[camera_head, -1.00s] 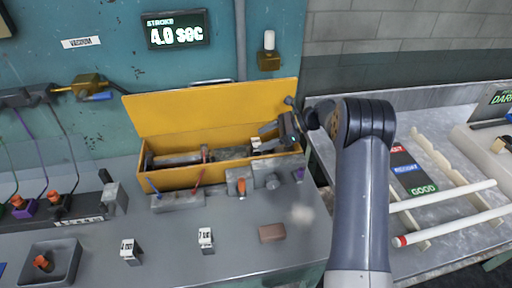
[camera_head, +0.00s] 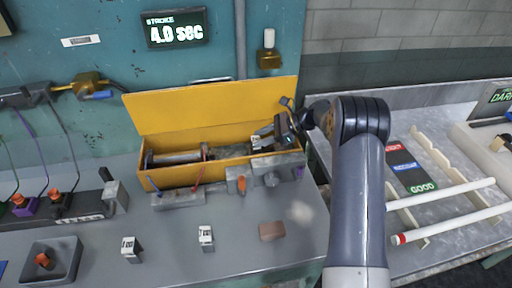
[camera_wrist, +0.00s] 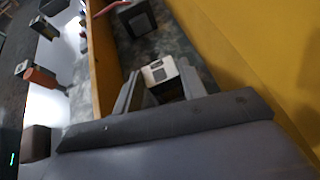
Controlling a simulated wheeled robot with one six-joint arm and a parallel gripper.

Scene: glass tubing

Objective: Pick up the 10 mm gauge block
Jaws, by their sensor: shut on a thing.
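A small dark block with a white, marked face (camera_head: 257,141) is held between the fingers of my gripper (camera_head: 268,137) at the right end of the open yellow box. The wrist view shows the same block (camera_wrist: 158,71) between the two grey fingers of my gripper (camera_wrist: 160,88), its white face showing. I cannot read its size mark. Two similar white-faced blocks stand upright on the bench, one at front left (camera_head: 130,248) and one at front middle (camera_head: 206,237); their marks are not clearly legible.
The yellow box (camera_head: 215,107) has its lid raised behind and holds a dark cylinder (camera_head: 175,158). Grey fixtures (camera_head: 240,181) stand along its front. A brown block (camera_head: 271,231) lies on the bench. White tubes (camera_head: 450,232) rest on a rack at right.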

